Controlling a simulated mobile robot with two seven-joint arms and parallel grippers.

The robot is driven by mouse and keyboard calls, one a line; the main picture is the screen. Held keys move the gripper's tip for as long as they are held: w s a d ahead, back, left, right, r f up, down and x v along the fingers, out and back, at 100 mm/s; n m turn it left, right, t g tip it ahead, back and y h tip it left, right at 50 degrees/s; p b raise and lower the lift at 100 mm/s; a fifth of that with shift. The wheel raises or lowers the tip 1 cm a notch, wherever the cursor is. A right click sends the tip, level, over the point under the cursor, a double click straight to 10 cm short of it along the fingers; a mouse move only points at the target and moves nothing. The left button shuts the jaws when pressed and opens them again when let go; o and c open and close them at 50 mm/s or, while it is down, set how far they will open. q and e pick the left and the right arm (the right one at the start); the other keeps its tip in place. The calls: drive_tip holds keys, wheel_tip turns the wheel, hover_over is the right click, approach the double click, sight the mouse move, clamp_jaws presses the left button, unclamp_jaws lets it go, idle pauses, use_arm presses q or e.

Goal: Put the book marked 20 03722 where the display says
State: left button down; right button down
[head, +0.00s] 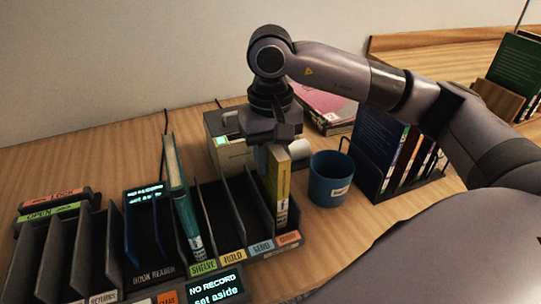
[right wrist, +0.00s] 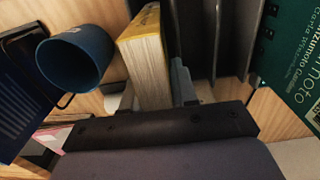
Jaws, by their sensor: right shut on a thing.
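My right gripper (head: 272,148) points down and is shut on a yellow book (head: 277,190), held upright at the right end of the black slotted sorter (head: 233,212). The book's lower end is at the rightmost slots, above the blue and orange labels; I cannot tell if it rests on the bottom. In the right wrist view the yellow book (right wrist: 146,48) shows its page edges between the fingers. A teal book (head: 183,205) leans near the SHELVE label. The front display (head: 214,286) reads "NO RECORD set aside". The 20 03722 mark is not readable. My left gripper is not in view.
A blue cup (head: 330,178) stands close right of the held book, beside a rack of books (head: 385,150). A small device (head: 230,150) and a pink book (head: 325,105) lie behind. LOCK and OPEN labels (head: 52,203) are at left.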

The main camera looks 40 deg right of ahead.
drive_tip(key=shift+f, duration=0.3)
drive_tip(key=c, duration=0.8)
unclamp_jaws()
wheel_tip(320, 180, up, 6)
drive_tip(key=shift+r, duration=0.6)
